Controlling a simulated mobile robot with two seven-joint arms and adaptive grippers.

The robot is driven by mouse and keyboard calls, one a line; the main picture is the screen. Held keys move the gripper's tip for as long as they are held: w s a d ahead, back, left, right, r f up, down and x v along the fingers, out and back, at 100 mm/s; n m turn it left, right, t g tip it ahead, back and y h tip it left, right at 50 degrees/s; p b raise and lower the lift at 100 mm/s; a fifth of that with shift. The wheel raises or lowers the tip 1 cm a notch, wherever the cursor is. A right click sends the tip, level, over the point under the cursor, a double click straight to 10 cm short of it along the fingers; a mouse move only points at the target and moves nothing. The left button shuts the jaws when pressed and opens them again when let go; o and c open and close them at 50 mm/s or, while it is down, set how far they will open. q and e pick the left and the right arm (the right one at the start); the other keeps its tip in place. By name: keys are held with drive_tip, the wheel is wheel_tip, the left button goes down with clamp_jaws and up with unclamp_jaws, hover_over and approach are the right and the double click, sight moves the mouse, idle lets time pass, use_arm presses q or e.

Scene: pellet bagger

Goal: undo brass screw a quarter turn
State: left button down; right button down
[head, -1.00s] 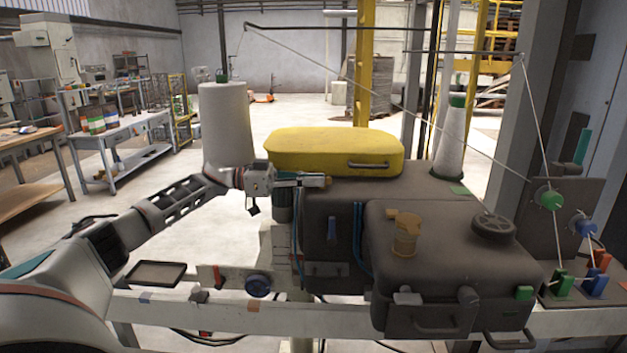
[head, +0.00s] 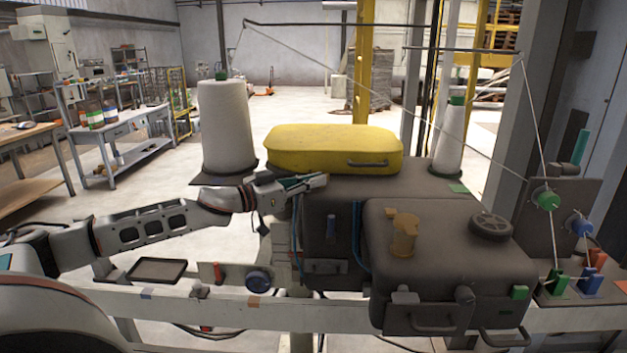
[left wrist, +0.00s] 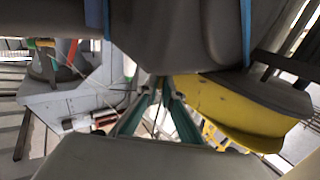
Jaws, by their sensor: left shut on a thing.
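My left gripper (head: 305,183) reaches in from the left to the upper left edge of the dark machine body (head: 340,190), just in front of the yellow cover. It is shut on the small brass screw, which the fingers almost wholly hide now; a tan piece showed at the fingertips earlier. In the left wrist view the two green-sided fingers (left wrist: 164,88) come together against the dark machine, and the screw cannot be made out between them. My right gripper is not in view.
The yellow cover (head: 330,150) lies close behind my fingers. A white thread cone (head: 226,130) stands behind my left wrist. A brass-coloured fitting (head: 404,238) and a dark handwheel (head: 491,225) sit on the machine's right part. Blue cords hang on its front.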

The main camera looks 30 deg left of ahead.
use_arm(q)
drive_tip(key=n+y, duration=0.1)
drive_tip(key=y, duration=0.1)
drive_tip(key=d+n+t+y, duration=0.1)
drive_tip(key=n+y, duration=0.1)
drive_tip(key=y, duration=0.1)
drive_tip(key=shift+s+n, duration=0.15)
drive_tip(key=shift+n, duration=0.15)
drive_tip(key=n+y, duration=0.1)
drive_tip(key=y, duration=0.1)
drive_tip(key=n+y, duration=0.1)
drive_tip(key=y, duration=0.1)
drive_tip(key=n+y, duration=0.1)
drive_tip(key=shift+d+n+y, duration=0.3)
drive_tip(key=shift+d+y, duration=0.05)
drive_tip(key=shift+y, duration=0.05)
drive_tip(key=shift+w+d+n+g+y+b, duration=0.15)
drive_tip(key=shift+n+g+y, duration=0.3)
drive_tip(key=shift+n+y, duration=0.6)
drive_tip(key=shift+w+d+n+g+y+b, duration=0.15)
drive_tip(key=shift+n+g+y, duration=0.35)
drive_tip(key=shift+y, duration=0.95)
drive_tip(key=shift+s+a+r+n+g+y, duration=0.1)
drive_tip(key=shift+r+n+g+y, duration=0.1)
drive_tip(key=shift+n+g+y, duration=0.25)
drive_tip(key=c, duration=2.2)
unclamp_jaws()
drive_tip(key=shift+f, duration=0.1)
